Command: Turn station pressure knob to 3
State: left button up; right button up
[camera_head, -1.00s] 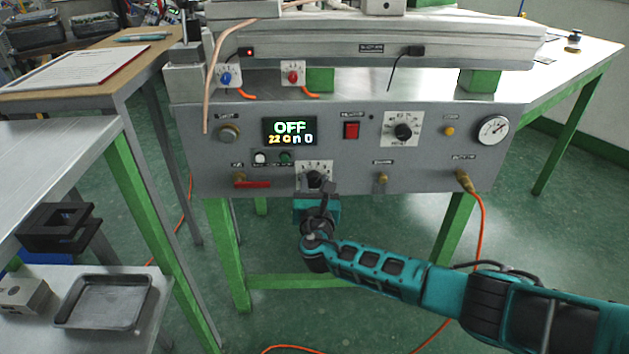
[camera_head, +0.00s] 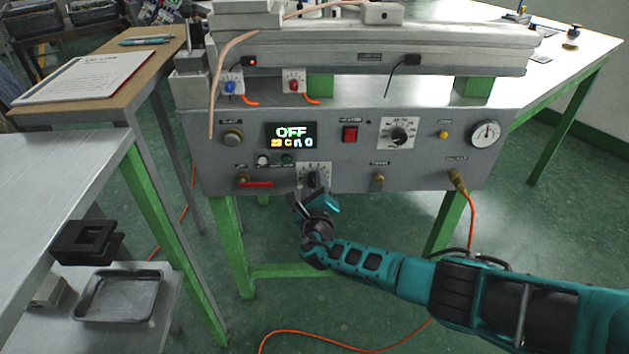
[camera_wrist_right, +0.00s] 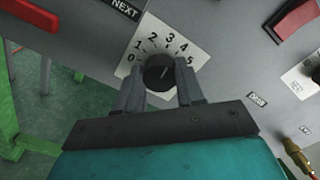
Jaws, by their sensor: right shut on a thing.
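The pressure knob is a round black knob on a white dial plate numbered 0 to 5; the knob shows in the right wrist view (camera_wrist_right: 157,72) and low on the panel in the head view (camera_head: 313,179). A faint light mark on it points up and slightly right, roughly towards 3 or 4; the exact reading is hard to tell. My right gripper (camera_wrist_right: 161,88) is shut on this knob, one finger on each side. In the head view my right gripper (camera_head: 312,192) sits tilted against the dial's lower part. My left gripper is not in view.
The station panel (camera_head: 350,180) carries a display reading OFF (camera_head: 290,135), a red switch (camera_head: 350,134), a second black dial (camera_head: 398,134), a gauge (camera_head: 485,134) and a red-handled valve (camera_head: 255,184). An orange hose (camera_head: 472,220) hangs at right. A bench (camera_head: 60,185) stands at left.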

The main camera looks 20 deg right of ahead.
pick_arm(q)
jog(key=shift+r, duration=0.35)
pick_arm(e)
jog(key=shift+n, duration=0.6)
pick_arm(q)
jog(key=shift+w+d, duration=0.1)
pick_arm(e)
jog(key=o, duration=1)
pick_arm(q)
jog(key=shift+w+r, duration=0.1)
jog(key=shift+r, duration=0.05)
pick_arm(e)
jog(key=shift+o, duration=0.2)
pick_arm(q)
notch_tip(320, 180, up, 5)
jog(key=p, duration=0.5)
jog(key=shift+p, duration=0.3)
pick_arm(e)
jog(key=v, duration=1.3)
